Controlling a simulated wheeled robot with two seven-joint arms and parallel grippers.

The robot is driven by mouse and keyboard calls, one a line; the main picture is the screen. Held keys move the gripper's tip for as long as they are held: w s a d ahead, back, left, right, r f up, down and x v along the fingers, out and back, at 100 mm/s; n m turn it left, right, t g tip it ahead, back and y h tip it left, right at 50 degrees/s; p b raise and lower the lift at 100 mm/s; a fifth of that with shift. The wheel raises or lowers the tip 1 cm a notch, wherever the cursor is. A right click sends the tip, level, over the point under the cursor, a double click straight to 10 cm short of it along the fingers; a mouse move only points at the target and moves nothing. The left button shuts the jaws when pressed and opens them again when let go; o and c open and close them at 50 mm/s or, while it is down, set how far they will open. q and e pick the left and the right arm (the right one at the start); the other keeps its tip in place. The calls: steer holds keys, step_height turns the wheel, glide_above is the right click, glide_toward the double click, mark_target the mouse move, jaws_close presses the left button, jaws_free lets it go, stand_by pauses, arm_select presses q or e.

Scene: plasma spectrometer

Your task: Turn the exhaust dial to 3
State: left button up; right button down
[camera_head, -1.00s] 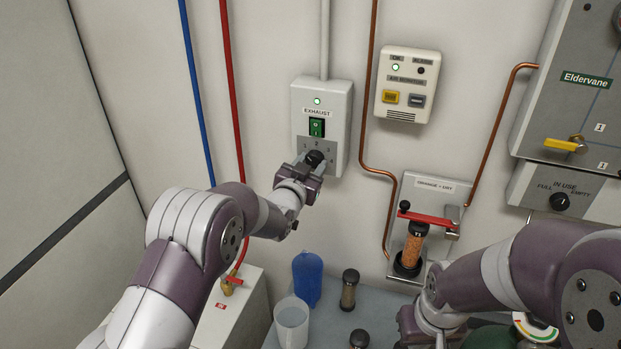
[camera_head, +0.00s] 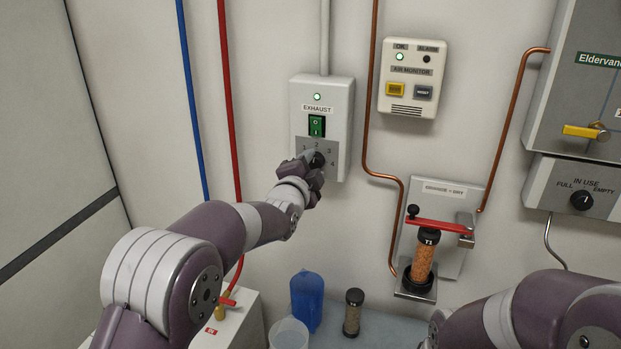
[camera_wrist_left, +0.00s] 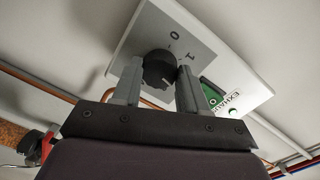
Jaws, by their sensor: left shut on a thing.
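The exhaust dial (camera_head: 317,159) is a black knob on the grey scale plate at the bottom of the white EXHAUST box (camera_head: 341,110).
A green switch (camera_head: 317,126) and a lit green lamp are above the dial. An air monitor (camera_head: 412,78) and a copper pipe are to the right. An orange-filled column (camera_head: 423,258) stands on a bracket. Blue and red pipes run down the wall at left.

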arm_select(q)
steer(key=m+b, duration=0.1)
steer(key=m, duration=0.2)
steer(key=shift+r, duration=0.15)
steer(key=shift+r+m+t, duration=0.1)
steer(key=shift+m+t, duration=0.2)
steer(key=shift+m, duration=1.8)
steer(key=o, duration=1.1)
steer(key=shift+c, duration=0.2)
steer(key=shift+s, duration=0.1)
